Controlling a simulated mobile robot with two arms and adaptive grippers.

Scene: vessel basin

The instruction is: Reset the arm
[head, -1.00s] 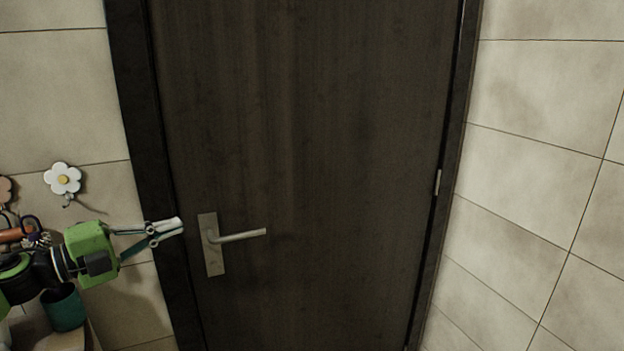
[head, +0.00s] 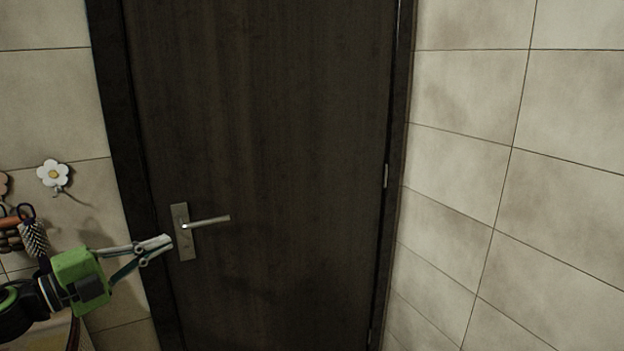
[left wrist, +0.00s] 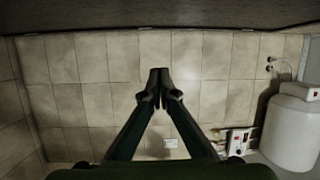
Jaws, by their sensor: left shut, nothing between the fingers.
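My left gripper (head: 160,245) comes in from the left in the head view, green and black with pale fingertips. Its fingers are shut with nothing between them. The fingertips appear just left of the door's metal handle plate, in front of the dark frame; I cannot tell how far they are from it. In the left wrist view the two fingers (left wrist: 158,80) meet at their tips, with a tiled wall beyond. My right gripper is not in view.
A dark closed door (head: 270,150) with a lever handle (head: 208,221) fills the middle. A tiled wall (head: 510,180) stands at the right. A flower hook (head: 54,173) and a brush (head: 34,238) hang at the left. A white tank (left wrist: 291,130) shows in the left wrist view.

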